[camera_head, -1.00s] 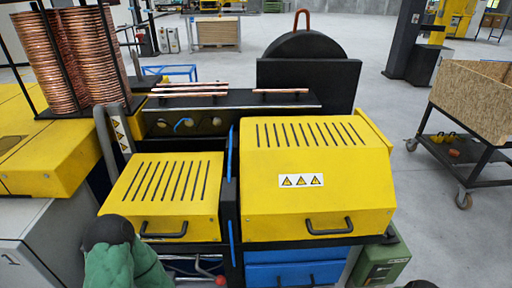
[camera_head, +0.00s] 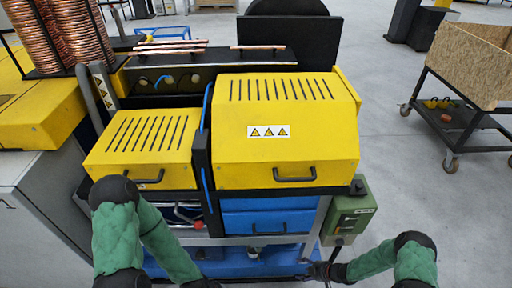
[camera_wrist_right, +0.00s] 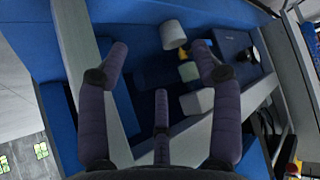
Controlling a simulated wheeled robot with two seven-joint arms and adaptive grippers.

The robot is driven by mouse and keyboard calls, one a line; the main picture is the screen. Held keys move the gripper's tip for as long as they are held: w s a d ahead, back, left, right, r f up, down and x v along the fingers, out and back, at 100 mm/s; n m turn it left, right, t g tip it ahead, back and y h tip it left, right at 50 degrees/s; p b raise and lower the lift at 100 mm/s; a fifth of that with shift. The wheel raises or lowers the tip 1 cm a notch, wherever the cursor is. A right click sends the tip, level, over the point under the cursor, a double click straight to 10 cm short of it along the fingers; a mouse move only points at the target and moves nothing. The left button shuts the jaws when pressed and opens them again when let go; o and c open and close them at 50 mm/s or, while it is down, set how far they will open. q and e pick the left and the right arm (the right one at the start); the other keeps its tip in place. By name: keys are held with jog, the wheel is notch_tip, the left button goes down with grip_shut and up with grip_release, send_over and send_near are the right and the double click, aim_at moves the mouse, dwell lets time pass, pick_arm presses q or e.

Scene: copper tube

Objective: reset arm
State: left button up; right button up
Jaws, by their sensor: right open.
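Several copper tubes (camera_head: 165,50) lie on the black top of the machine at the back, and another copper tube (camera_head: 258,47) lies to their right. My right gripper (camera_head: 318,271) is low at the front of the machine, near the blue base, far from the tubes. In the right wrist view my right gripper (camera_wrist_right: 160,65) has its fingers spread apart, with nothing held between them. My left arm (camera_head: 120,230) comes in at the lower left and leaves at the bottom edge, so its fingers do not show.
The yellow-covered machine (camera_head: 285,140) fills the middle, with blue drawers (camera_head: 268,216) below. A green box (camera_head: 347,212) sits close above my right gripper. Copper coils (camera_head: 68,35) stand at the upper left. A wooden-sided cart (camera_head: 465,65) stands right. Open floor lies between.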

jog(key=s+a+r+m+g+h+p, duration=0.15)
jog(key=s+a+r+m, duration=0.25)
jog(key=a+r+m, duration=0.45)
jog(key=s+a+r+m+g+h, duration=0.1)
jog(key=s+r+m, duration=0.2)
jog(key=s, duration=0.3)
jog(key=s+a+r+m+g+h+p, duration=0.1)
jog(key=s+r+m, duration=0.2)
jog(key=s+r, duration=0.2)
jog(key=shift+s+a+r+g, duration=0.25)
jog(key=shift+s+g, duration=0.1)
jog(key=shift+s, duration=0.65)
jog(key=shift+m, duration=0.25)
